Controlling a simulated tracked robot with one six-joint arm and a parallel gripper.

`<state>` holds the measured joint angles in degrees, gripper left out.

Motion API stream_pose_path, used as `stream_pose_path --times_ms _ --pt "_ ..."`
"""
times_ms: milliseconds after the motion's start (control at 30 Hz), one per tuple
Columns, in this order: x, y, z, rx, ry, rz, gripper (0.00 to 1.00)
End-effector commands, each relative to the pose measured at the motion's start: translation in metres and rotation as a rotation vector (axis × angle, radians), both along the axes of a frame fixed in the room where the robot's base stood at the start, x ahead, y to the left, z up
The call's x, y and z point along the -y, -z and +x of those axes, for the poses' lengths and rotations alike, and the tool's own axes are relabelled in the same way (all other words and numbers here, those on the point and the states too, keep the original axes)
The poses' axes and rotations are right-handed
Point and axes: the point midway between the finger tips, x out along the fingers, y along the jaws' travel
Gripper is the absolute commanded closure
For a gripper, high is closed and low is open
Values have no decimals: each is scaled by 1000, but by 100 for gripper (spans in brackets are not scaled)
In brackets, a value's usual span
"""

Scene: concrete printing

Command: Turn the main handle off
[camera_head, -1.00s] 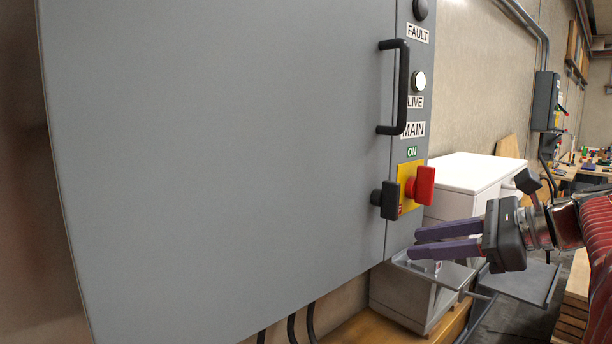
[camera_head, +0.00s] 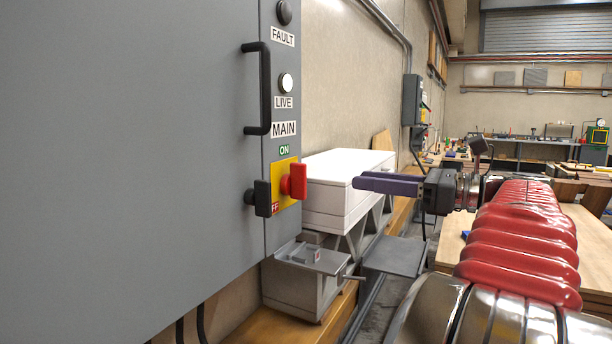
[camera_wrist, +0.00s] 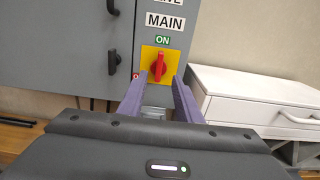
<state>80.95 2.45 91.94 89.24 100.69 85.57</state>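The main handle (camera_head: 296,181) is a red rotary knob on a yellow plate (camera_head: 283,168) on the grey cabinet's right side, below the MAIN label and green ON sign (camera_head: 284,150). In the wrist view the red handle (camera_wrist: 158,67) stands upright, toward ON. A red OFF label shows partly at the plate's lower left. My gripper (camera_head: 356,182) has purple fingers, right of the handle and apart from it in the head view. In the wrist view my gripper (camera_wrist: 158,84) is open and empty, its fingers framing the handle from below.
A black door latch (camera_head: 262,198) sticks out left of the handle, with a black bar handle (camera_head: 264,90) above. A white drawer unit (camera_head: 335,190) stands at the right. A grey shelf (camera_head: 318,262) lies below. Space between gripper and handle looks clear.

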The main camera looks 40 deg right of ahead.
Motion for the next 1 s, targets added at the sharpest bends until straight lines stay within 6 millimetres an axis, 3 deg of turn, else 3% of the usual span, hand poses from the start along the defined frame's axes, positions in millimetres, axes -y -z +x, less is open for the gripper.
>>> stream_pose_path --times_ms 267,1000 --pt "-7 0 19 -1 -2 0 69" --pt "-39 0 110 -1 0 0 69"
